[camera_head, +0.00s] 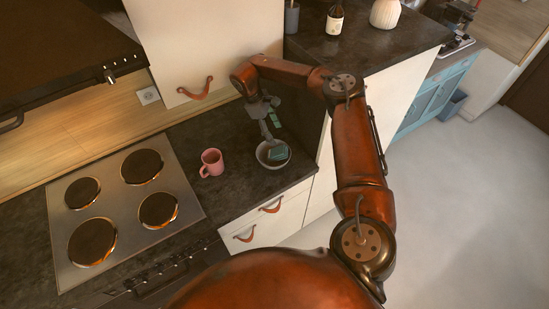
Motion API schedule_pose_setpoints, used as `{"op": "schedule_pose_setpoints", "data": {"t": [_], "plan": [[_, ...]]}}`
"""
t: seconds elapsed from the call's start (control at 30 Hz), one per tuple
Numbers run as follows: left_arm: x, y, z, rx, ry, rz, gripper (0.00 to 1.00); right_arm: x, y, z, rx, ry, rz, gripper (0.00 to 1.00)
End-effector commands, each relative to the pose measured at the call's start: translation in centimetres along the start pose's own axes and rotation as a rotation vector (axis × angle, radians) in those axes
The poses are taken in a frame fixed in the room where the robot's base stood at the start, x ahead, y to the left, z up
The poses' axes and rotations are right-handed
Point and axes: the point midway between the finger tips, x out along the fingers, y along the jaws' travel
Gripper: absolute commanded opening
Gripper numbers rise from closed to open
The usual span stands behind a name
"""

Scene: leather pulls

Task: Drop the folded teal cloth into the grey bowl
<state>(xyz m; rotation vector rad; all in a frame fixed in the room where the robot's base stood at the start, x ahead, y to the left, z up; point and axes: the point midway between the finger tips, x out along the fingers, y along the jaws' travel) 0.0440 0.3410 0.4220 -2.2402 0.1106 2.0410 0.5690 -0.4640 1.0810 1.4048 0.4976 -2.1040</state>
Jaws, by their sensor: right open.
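The grey bowl (261,158) stands on the dark counter near its front right corner. The folded teal cloth (279,153) lies inside the bowl, towards its right side. My right gripper (268,132) is just above and behind the bowl, pointing down towards it. It is open, and the cloth is below its fingers. A small greenish patch shows beside the fingers; I cannot tell what it belongs to. My left gripper is out of view.
A pink mug (211,162) stands left of the bowl. A stove top (126,206) with several burners fills the counter further left. A tall cabinet side rises right of the bowl. A bottle (334,19) and white vase (386,13) stand on the higher counter.

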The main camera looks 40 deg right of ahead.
Motion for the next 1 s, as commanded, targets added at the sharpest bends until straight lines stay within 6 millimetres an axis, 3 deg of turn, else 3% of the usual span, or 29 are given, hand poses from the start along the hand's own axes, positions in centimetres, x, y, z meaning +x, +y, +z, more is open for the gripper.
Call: {"op": "schedule_pose_setpoints", "data": {"t": [0.2, 0.4, 1.0], "plan": [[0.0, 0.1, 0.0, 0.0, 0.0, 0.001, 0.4, -4.5, 0.0, -0.1, 0.0, 0.002, 0.001, 0.61], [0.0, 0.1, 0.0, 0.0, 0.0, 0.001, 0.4, -6.7, 0.0, 0.0, 0.0, 0.001, 0.001, 0.61], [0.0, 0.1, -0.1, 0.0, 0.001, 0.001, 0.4, -7.2, 0.0, 0.0, -0.001, 0.0, 0.0, 0.61]]}}
